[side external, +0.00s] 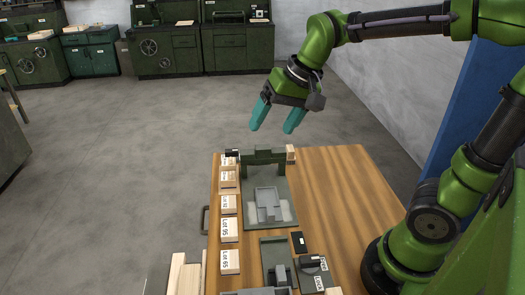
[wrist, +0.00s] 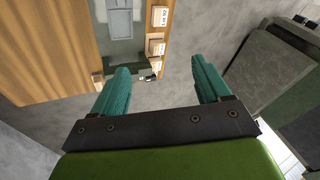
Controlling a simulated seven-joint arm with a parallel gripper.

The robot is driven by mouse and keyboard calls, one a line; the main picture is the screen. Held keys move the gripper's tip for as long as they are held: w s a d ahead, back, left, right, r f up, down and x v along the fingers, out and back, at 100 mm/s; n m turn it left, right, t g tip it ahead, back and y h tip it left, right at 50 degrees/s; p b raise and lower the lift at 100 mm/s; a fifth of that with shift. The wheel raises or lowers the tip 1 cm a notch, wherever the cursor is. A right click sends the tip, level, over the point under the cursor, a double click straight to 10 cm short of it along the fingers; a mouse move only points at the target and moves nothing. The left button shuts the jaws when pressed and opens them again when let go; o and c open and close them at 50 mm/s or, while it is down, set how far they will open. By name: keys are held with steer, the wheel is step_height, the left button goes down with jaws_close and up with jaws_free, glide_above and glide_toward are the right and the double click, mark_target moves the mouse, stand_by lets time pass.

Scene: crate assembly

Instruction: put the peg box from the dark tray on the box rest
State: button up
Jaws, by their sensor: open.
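My gripper (side external: 272,125) is open and empty, high above the far end of the wooden table. In the wrist view my gripper (wrist: 160,66) shows its two teal fingers spread, with nothing between them. A dark tray (side external: 270,248) lies at the near part of the table, with a grey part (side external: 281,276) at its near end. A dark green-grey fixture (side external: 281,181) with a raised bar at its back and a light grey block (side external: 267,200) stands farther back. I cannot tell for certain which piece is the peg box or the box rest.
Several pale wooden blocks with lot labels (side external: 229,230) line the table's left edge. A dark labelled box (side external: 313,273) and a small black piece (side external: 298,242) sit right of the tray. The table's right side (side external: 345,200) is clear. Green cabinets (side external: 168,50) stand far behind.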

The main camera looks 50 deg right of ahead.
steer(key=s+f+n+t, duration=0.1)
steer(key=s+t, duration=0.1)
steer(key=s, duration=0.7)
steer(key=shift+s+a+f+n+t, duration=0.15)
steer(key=shift+s+a+n+t, duration=0.15)
steer(key=shift+n, duration=0.1)
